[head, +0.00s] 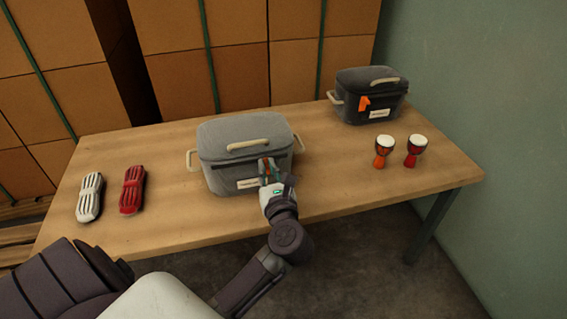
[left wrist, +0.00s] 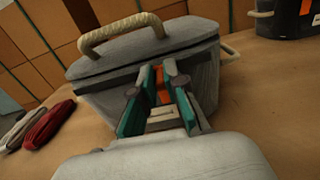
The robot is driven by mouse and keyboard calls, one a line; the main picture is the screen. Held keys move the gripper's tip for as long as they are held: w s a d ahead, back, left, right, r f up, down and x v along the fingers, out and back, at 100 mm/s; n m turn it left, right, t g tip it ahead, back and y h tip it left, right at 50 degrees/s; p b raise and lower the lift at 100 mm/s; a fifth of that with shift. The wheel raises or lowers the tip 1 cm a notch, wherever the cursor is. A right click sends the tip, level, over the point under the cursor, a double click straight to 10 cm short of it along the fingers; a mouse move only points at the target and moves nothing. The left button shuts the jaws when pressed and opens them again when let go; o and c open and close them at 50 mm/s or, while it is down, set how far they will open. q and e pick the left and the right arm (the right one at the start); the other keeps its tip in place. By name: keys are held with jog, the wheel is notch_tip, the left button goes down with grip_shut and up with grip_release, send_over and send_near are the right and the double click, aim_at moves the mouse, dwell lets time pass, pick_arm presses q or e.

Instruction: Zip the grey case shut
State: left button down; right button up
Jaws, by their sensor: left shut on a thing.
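The grey case (head: 238,152) stands upright on the table with its lid down and a cream handle on top. A white label is on its front. In the left wrist view the case (left wrist: 110,80) fills the upper middle. My left gripper (head: 267,166) is at the front of the case, right of the label. It is shut on an orange zip pull (left wrist: 161,88), which shows between the teal fingers in the left wrist view. The fingers hide part of the seam, so I cannot tell how far the zip is closed there. My right gripper is not in view.
A dark case (head: 365,87) with an orange tag stands at the table's back right. Two small goblet drums (head: 384,151) (head: 415,150) stand before it. White (head: 90,197) and red (head: 132,190) slatted items lie at left. Stacked boxes (head: 180,85) are behind the table (head: 330,185).

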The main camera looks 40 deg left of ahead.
aim_at(216, 166)
pick_arm(q)
jog(key=s+a, duration=0.2)
jog(key=s, duration=0.1)
jog(key=s+a+p, duration=0.1)
jog(key=s+a, duration=0.4)
jog(key=s, duration=0.1)
jog(key=shift+a+p, duration=0.3)
jog(key=shift+p, duration=0.05)
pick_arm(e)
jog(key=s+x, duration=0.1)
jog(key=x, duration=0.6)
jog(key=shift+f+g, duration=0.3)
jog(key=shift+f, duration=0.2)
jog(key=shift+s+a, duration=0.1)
pick_arm(q)
jog(key=c, duration=1.2)
grip_release()
jog(key=shift+s, duration=0.1)
jog(key=v, duration=1.2)
